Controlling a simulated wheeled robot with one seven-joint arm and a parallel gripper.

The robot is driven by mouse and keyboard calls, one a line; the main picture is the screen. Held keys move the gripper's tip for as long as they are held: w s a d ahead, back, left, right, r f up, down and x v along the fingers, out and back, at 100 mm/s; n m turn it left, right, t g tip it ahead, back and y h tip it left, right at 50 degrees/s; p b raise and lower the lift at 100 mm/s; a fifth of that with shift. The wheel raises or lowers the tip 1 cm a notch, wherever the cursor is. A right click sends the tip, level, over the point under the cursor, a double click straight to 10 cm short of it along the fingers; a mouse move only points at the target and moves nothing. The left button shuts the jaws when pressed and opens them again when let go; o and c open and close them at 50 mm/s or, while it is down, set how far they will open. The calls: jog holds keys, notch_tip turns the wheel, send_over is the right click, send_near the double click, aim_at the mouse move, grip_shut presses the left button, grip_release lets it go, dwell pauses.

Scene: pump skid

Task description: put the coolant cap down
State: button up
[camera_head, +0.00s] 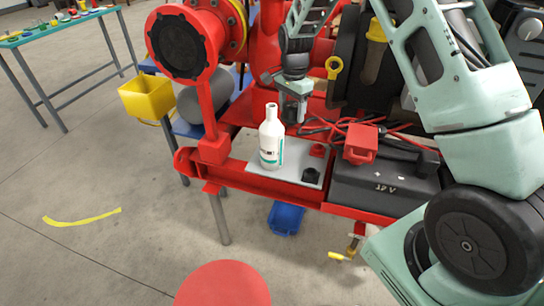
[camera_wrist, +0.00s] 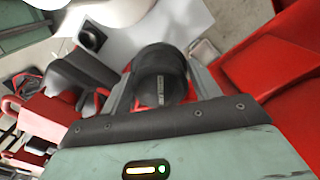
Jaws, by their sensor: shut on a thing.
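My gripper (camera_wrist: 160,92) is shut on a dark, rounded cap (camera_wrist: 158,62), which I take to be the coolant cap. The cap sits between both fingers, filling the gap in the wrist view. In the head view my gripper (camera_head: 293,116) hangs above the back of the grey tray, just right of the white bottle's neck, and the cap is hard to make out there. The white bottle (camera_head: 271,143) stands upright with an uncapped-looking white top. It shows partly at the top of the wrist view (camera_wrist: 120,12). The grey tray (camera_head: 268,178) lies on the red frame.
A small black fitting (camera_head: 311,175) sits on the tray's front right; it also shows in the wrist view (camera_wrist: 90,38). A black battery (camera_head: 383,187) with a red clamp-like part (camera_head: 361,143) and red cables stands to the right. A red flanged pipe (camera_head: 186,42) rises left.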

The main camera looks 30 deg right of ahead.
jog(key=shift+w+f, duration=0.25)
jog(key=shift+f, duration=0.25)
notch_tip(320, 180, down, 9)
jog(key=shift+f+p, duration=0.1)
jog(key=shift+p, duration=0.2)
jog(key=shift+f, duration=0.1)
jog(key=o, duration=1.1)
